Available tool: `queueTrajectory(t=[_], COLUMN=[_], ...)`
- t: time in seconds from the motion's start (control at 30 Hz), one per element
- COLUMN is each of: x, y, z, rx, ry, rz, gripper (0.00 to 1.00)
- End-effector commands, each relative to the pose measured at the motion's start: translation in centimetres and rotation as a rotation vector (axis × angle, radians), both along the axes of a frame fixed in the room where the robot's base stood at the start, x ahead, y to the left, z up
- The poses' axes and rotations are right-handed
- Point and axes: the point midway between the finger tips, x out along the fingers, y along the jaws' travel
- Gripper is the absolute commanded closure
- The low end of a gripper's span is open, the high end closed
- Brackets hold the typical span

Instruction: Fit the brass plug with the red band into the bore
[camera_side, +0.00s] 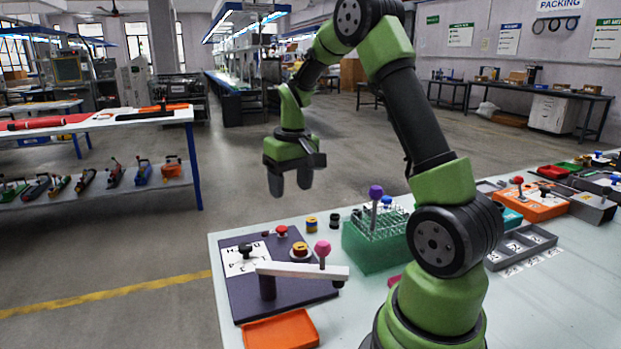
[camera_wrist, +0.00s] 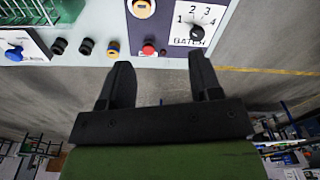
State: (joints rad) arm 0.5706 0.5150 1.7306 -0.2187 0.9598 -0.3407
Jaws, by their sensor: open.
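A small brass-yellow plug (camera_side: 311,222) stands on the pale bench just behind the dark panel; it also shows in the wrist view (camera_wrist: 113,48). Its band looks dark, and I cannot make out red on it. I cannot tell whether this is the bore. My gripper (camera_side: 291,187) is open and empty, high above and beyond the bench edge, apart from everything. Its fingers (camera_wrist: 160,60) point toward the bench.
The dark panel (camera_side: 235,296) carries a red button (camera_side: 281,231), a black knob (camera_side: 245,250) and a white bar (camera_side: 300,271) below a pink ball (camera_side: 322,248). Black plugs (camera_wrist: 87,46) stand beside the yellow one. A green rack (camera_side: 370,250) and orange tray (camera_side: 280,331) are nearby.

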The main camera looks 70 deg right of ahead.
Motion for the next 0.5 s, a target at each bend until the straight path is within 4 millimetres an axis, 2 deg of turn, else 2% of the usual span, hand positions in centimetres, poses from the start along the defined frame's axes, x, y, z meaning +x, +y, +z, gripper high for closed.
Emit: queueTrajectory(t=[0.03, 0.2, 0.33, 0.5], x=[0.0, -2.0, -5.0, -9.7], y=[1.9, 8.7, 13.3, 17.7], z=[2.1, 7.9, 10.8, 12.4], rx=[-0.012, -0.02, 0.003, 0.061], ry=[-0.044, -0.195, -0.314, -0.451], rz=[0.017, 0.055, 0.086, 0.126], gripper=[0.42, 0.42, 0.42, 0.42])
